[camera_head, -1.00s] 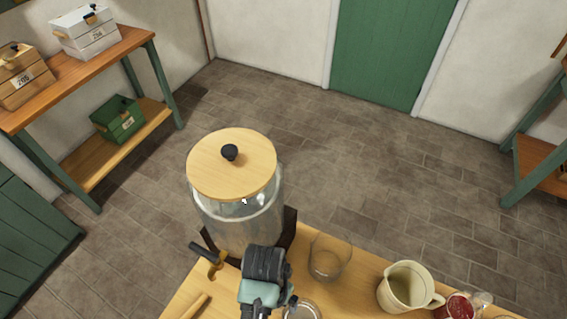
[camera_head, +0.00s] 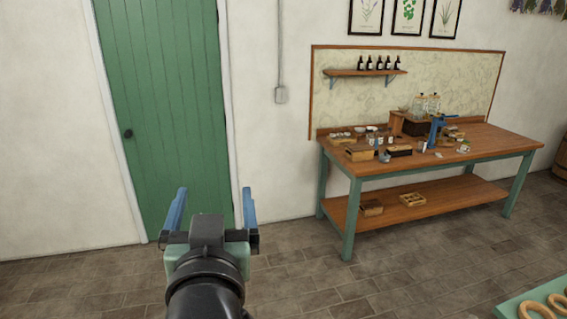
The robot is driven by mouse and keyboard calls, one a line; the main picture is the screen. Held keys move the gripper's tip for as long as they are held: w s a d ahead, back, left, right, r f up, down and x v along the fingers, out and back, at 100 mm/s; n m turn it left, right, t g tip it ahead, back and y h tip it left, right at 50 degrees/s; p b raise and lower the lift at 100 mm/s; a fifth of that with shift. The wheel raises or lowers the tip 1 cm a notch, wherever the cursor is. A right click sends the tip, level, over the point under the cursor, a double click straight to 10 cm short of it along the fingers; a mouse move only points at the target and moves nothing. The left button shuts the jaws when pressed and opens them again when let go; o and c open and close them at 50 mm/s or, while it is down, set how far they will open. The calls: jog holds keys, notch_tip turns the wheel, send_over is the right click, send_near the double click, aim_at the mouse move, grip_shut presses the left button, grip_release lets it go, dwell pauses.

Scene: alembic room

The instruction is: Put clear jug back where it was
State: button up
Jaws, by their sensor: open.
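My gripper (camera_head: 213,192) is raised in the lower left of the head view. Its two blue fingers are spread apart with nothing between them, in front of the green door. I cannot make out the clear jug for certain. Some small clear glass vessels (camera_head: 425,104) stand on a dark box at the back of the far workbench (camera_head: 495,140), too small to tell what they are. My gripper is well apart from the bench.
Small boxes (camera_head: 359,153) and a blue device (camera_head: 437,130) crowd the bench top. A wall shelf (camera_head: 362,73) holds several dark bottles. A green surface with wooden rings (camera_head: 556,304) is at the lower right. The stone floor (camera_head: 300,275) before the bench is clear.

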jog(key=s+d+r+t+h, duration=0.1)
jog(key=s+d+r+t, duration=0.2)
jog(key=r, duration=0.5)
jog(key=s+d+r+t+h, duration=0.1)
jog(key=s+d+r+t, duration=0.2)
jog(key=s+r, duration=0.3)
jog(key=s+d+r+m+t+h, duration=0.1)
jog(key=s+d+r+t, duration=0.2)
jog(key=r, duration=0.7)
jog(key=shift+s+d+r+h, duration=0.3)
jog(key=shift+s+d, duration=0.1)
jog(key=shift+s, duration=0.25)
jog(key=shift+f, duration=0.1)
notch_tip(320, 180, down, 7)
jog(key=b, duration=0.6)
jog(key=shift+b, duration=0.35)
